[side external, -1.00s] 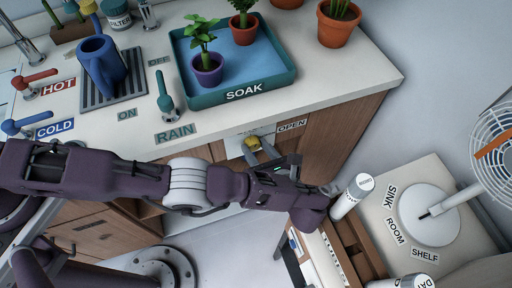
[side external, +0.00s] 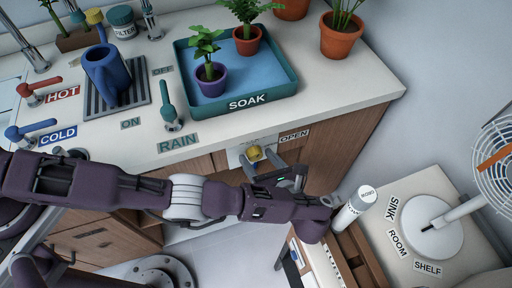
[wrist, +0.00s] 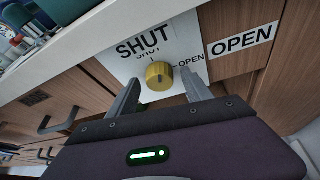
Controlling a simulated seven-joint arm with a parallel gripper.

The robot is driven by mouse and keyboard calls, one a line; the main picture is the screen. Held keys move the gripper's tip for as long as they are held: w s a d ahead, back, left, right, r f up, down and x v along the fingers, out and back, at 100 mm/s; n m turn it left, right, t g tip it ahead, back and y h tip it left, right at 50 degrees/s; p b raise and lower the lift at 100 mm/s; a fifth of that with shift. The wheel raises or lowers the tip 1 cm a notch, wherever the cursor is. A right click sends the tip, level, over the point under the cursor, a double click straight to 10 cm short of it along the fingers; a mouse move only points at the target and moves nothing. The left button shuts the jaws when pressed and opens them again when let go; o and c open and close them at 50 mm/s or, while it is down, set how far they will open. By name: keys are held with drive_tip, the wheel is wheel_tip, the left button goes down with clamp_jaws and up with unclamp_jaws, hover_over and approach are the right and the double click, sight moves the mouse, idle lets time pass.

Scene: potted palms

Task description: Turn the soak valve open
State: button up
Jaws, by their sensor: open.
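The soak valve is a yellow knob (side external: 254,153) on a white plate on the cabinet front, under the blue SOAK tray (side external: 290,95). In the wrist view the knob (wrist: 159,75) has a dark mark on its face, and the plate (wrist: 150,42) reads SHUT above it and OPEN to its right. A larger OPEN label (wrist: 242,40) is on the wood to the right. My gripper (side external: 261,160) is open in front of the knob. In the wrist view its fingers (wrist: 160,88) are spread to either side and below the knob, apart from it.
The counter edge (wrist: 85,45) overhangs above the knob. Two potted plants stand in the tray. A RAIN lever (side external: 168,105), a blue jug (side external: 103,70) and HOT and COLD taps are on the counter. A white bottle (side external: 352,208) and a fan stand to the right.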

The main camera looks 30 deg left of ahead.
drive_tip(key=shift+w+r+n, duration=0.1)
drive_tip(key=shift+n, duration=0.3)
drive_tip(key=shift+s+a+n+t+h, duration=0.1)
drive_tip(key=shift+s+n+t+h, duration=0.15)
drive_tip(key=shift+n+t+h, duration=0.65)
drive_tip(key=s+d+r+n+g, duration=0.2)
drive_tip(key=s+d+r, duration=0.1)
drive_tip(key=d+r, duration=0.35)
drive_tip(key=w+a+r+n+g+h, duration=0.1)
drive_tip(key=a+r+n, duration=0.1)
drive_tip(key=a+r, duration=0.2)
drive_tip(key=w+a+r+n+g+h, duration=0.1)
drive_tip(key=a+r+n, duration=0.2)
drive_tip(key=r, duration=0.8)
drive_tip(key=w+a+r+n+g+h, duration=0.1)
drive_tip(key=a+r+n+g, duration=0.1)
drive_tip(key=a+r, duration=0.5)
drive_tip(key=shift+a+r+n, duration=0.25)
drive_tip(key=shift+r+n, duration=0.05)
drive_tip(key=shift+r, duration=0.3)
